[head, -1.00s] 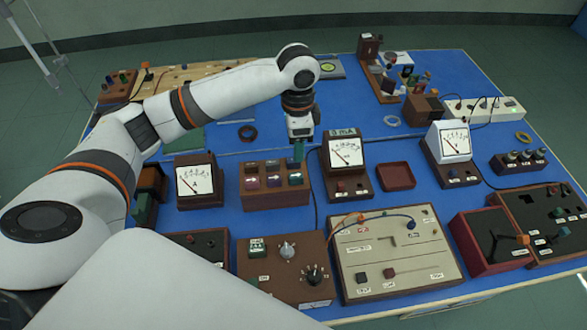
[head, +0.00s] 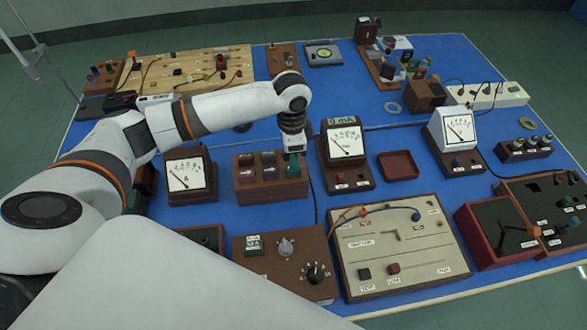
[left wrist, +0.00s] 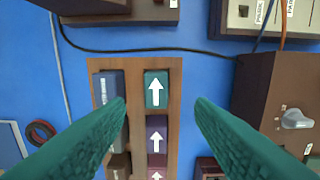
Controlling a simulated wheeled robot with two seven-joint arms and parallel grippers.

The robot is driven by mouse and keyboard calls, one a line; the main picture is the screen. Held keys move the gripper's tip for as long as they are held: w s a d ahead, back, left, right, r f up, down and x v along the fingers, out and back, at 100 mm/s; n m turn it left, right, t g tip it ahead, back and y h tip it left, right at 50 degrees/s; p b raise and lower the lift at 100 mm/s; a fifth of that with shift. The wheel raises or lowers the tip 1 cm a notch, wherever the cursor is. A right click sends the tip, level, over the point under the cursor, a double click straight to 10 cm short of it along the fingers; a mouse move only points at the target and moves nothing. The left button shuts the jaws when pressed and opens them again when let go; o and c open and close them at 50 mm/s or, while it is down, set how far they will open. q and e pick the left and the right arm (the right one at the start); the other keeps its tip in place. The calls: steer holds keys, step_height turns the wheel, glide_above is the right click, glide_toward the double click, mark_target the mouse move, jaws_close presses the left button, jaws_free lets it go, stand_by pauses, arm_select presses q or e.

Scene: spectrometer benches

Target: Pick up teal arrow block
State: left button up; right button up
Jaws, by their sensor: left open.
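The teal arrow block (left wrist: 156,89) sits in the end slot of a brown wooden rack (left wrist: 136,81), its white arrow facing up in the left wrist view. My left gripper (left wrist: 160,106) is open, its green fingers on either side of the block's row with clear gaps to the block. In the head view, the left gripper (head: 293,166) is low over the right end of the rack (head: 272,190) and mostly hides the block. My right gripper is not in view.
Purple and maroon arrow blocks share the teal block's row; a grey-blue labelled block (left wrist: 108,92) is beside it. Meters (head: 190,176) (head: 345,146) flank the rack. A black cable (left wrist: 140,51) passes near the rack's end. Bare blue tabletop shows around it.

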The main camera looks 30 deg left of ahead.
arm_select(q)
steer(key=f, duration=0.1)
steer(key=f+p, duration=0.1)
steer(key=f, duration=0.2)
steer(key=shift+w+f, duration=0.25)
steer(key=shift+w, duration=0.05)
steer(key=shift+f, duration=0.35)
steer(key=shift+c, duration=0.3)
steer(key=c, duration=1)
step_height(320, 180, up, 13)
steer(key=p, duration=0.3)
